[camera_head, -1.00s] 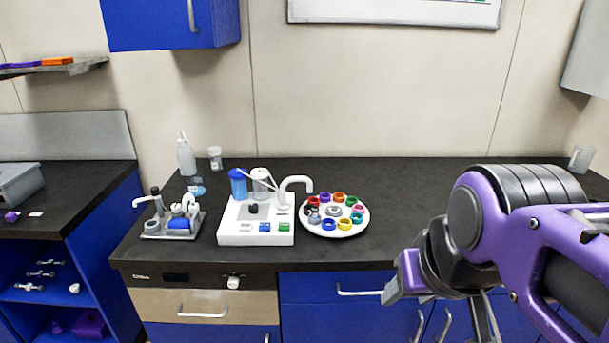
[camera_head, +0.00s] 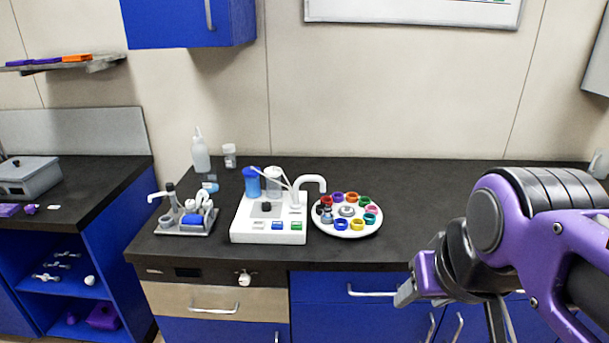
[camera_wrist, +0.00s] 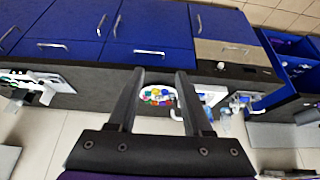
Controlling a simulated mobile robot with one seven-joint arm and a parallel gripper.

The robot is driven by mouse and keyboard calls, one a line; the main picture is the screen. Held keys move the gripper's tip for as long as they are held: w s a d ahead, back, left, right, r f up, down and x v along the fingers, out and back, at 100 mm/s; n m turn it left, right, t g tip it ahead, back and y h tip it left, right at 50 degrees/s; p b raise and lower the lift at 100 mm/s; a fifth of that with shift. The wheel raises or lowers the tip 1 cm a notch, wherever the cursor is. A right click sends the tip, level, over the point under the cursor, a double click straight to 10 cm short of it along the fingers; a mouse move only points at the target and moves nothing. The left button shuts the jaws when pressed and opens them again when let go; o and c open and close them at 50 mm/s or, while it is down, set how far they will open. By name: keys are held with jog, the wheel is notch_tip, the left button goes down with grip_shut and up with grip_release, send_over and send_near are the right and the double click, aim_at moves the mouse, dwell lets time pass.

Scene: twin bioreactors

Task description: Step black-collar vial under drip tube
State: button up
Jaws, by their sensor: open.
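A round white carousel (camera_head: 344,231) on the dark bench holds a ring of vials with coloured collars. A dark collar (camera_head: 326,211) at its left side seems to be the black-collar vial, but it is small and crowded. The white curved drip tube (camera_head: 312,181) rises from the white bioreactor base (camera_head: 268,238) and bends over near the carousel's left edge; which vial lies under its mouth, I cannot tell. In the wrist view my gripper (camera_wrist: 161,75) is open and empty, its fingers apart, with the carousel seen far off between them.
A blue vessel (camera_head: 252,183) stands on the bioreactor base. A second small apparatus (camera_head: 185,222) is at the left, with a squeeze bottle (camera_head: 200,152) behind. The bench (camera_head: 440,215) right of the carousel is clear. Blue drawers (camera_head: 330,318) are below.

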dwell(0.4)
grip_shut()
dwell(1.6)
